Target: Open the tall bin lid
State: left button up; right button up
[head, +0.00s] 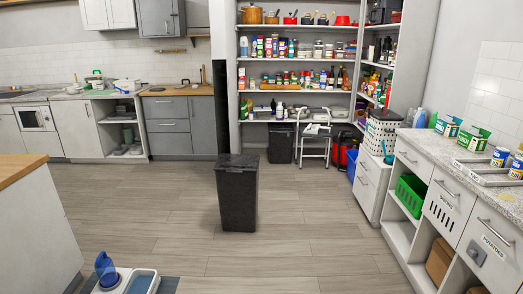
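A tall dark grey bin (237,200) stands upright on the wooden floor in the middle of the head view. Its lid (237,162) lies flat on top and looks closed. Neither of my grippers shows in this view, and nothing touches the bin.
Floor (305,220) is clear around the bin. A light cabinet (35,225) with a wooden top is at left, a blue pet feeder (106,268) at bottom left. A counter (440,165) runs along the right. Pantry shelves (300,90), a smaller dark bin (281,143) and a step stool (315,145) are behind.

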aim_at(233, 163)
jog(key=i, duration=1.65)
jog(key=i+z, duration=0.1)
jog(key=i, duration=0.7)
jog(key=i+j+z, duration=0.15)
jog(key=i, duration=0.65)
jog(key=i+j+z, duration=0.15)
